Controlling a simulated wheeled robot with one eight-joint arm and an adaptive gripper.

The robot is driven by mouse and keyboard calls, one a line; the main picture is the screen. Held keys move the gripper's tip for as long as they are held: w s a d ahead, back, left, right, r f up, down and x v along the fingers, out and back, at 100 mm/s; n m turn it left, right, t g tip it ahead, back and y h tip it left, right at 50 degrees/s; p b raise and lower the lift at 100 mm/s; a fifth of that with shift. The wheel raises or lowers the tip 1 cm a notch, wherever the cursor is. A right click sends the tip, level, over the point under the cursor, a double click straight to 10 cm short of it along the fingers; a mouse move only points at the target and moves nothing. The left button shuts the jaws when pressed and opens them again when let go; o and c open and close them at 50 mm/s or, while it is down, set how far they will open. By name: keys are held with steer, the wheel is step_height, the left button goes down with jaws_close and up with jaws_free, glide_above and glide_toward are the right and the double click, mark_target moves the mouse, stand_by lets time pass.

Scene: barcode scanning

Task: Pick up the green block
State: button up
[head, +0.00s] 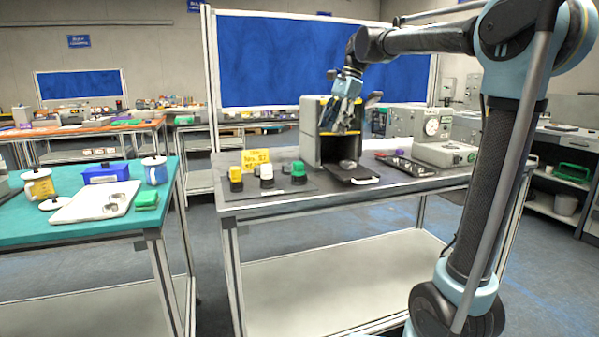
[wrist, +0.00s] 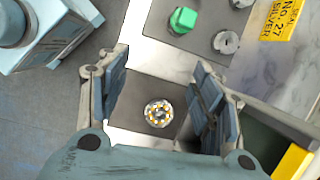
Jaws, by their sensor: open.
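A green block (head: 299,170) stands at the right end of a short row on a dark mat on the grey table; its lower part looks dark. It also shows at the top of the wrist view (wrist: 183,20). My gripper (head: 340,122) is open in front of the open box, above the table and to the right of the green block. In the wrist view the fingers (wrist: 160,78) are spread with nothing held. A round metal piece (wrist: 158,113) shows between and beyond them. Another green block (head: 147,199) lies on the teal table at the left.
A white-topped piece (head: 267,172) and a yellow-topped piece (head: 236,174) stand left of the green block. A yellow sign (head: 256,157) stands behind them. The open box (head: 310,130) and a grey machine (head: 410,128) take up the table's back and right.

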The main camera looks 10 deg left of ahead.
steer(key=w+a+r+m, duration=0.1)
steer(key=w+a+r, duration=0.1)
steer(key=a, duration=0.3)
glide_toward(299, 162)
steer(key=shift+m+g, duration=0.3)
steer(key=shift+g, duration=0.1)
steer(key=x, duration=0.2)
steer(key=w+x, duration=0.1)
steer(key=x, duration=0.1)
steer(key=shift+s+a+f, duration=0.1)
steer(key=shift+a+f, duration=0.25)
steer(key=shift+f, duration=0.05)
steer(key=shift+s+x, duration=0.2)
steer(key=shift+x, duration=2.55)
steer(key=shift+d, duration=0.15)
steer(key=c, duration=1.1)
